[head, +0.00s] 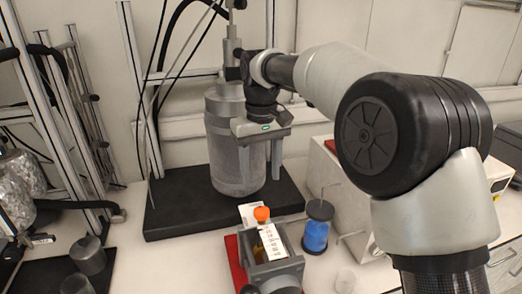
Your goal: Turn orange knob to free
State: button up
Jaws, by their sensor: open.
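The orange knob (261,214) sits on top of a grey metal block-like device (283,272) with a white label, in the lower middle of the head view. The label's text is too small to read. My gripper (260,180) points down with its two fingers apart and nothing seen between them. In the picture it is above the knob, in front of the large grey reactor vessel, and apart from the knob. How the knob is turned cannot be told.
The reactor vessel (222,170) stands on a black base (165,215) behind the device. A red mat (234,262) lies under the device. A blue-filled container (316,232) with a black top stands just right. A small clear beaker (345,281) is at the front. Metal frames and hoses fill the left.

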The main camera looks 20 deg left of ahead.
notch_tip(320, 180, up, 6)
jog(key=shift+r+p, duration=0.25)
jog(key=shift+p, duration=0.1)
dwell(0.4)
